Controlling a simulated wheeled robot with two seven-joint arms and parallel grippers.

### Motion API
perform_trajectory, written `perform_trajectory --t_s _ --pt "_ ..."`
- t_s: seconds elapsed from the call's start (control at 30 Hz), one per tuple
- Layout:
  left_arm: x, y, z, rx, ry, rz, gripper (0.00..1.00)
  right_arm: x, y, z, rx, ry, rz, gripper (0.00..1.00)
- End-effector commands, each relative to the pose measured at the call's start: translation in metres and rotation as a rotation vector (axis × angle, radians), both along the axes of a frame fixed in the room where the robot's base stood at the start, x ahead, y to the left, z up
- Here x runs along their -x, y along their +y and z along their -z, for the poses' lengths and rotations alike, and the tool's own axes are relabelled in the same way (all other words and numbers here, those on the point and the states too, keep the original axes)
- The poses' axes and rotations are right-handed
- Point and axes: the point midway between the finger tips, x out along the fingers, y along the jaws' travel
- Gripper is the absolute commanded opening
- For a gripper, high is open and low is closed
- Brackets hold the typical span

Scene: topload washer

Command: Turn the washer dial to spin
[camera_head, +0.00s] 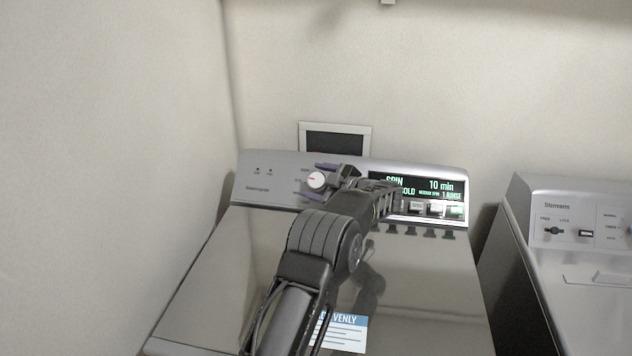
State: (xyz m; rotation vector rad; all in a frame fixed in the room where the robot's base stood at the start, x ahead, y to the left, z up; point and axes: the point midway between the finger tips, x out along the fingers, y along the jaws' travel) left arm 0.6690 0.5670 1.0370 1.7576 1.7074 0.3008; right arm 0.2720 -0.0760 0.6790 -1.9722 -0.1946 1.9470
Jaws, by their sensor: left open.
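The washer (215,270) stands in the middle with its lid shut and a sloped control panel at the back. Its round dial (316,180), with a white face and a small red mark, is on the left half of the panel. My left gripper (321,181) is at the dial, its open fingers above and below it; contact cannot be told. The wrist hides the panel just right of the dial. The display (441,186) reads "SPIN" and "10 min", with "1 RINSE" below; part is covered by my arm. My right gripper is not in view.
Several buttons (436,208) line the panel under the display. A label (347,335) lies on the lid front, partly behind my arm. A second machine (580,205) stands at the right, across a narrow gap. Walls close in at left and behind, with a framed dark panel (335,140).

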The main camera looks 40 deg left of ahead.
Motion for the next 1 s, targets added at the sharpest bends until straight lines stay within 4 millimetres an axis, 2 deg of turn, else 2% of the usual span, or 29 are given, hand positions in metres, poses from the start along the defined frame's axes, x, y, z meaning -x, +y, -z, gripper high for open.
perform_trajectory --t_s 0.27,0.7,1.0 --pt "0.0 -0.009 -0.002 0.0 -0.002 0.001 0.7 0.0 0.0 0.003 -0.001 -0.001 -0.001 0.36" --pt "0.009 -0.069 -0.019 0.0 -0.001 0.0 0.7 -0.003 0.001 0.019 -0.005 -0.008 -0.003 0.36" --pt "0.009 -0.075 -0.022 0.0 0.0 0.0 0.7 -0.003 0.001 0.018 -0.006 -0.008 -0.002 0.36"
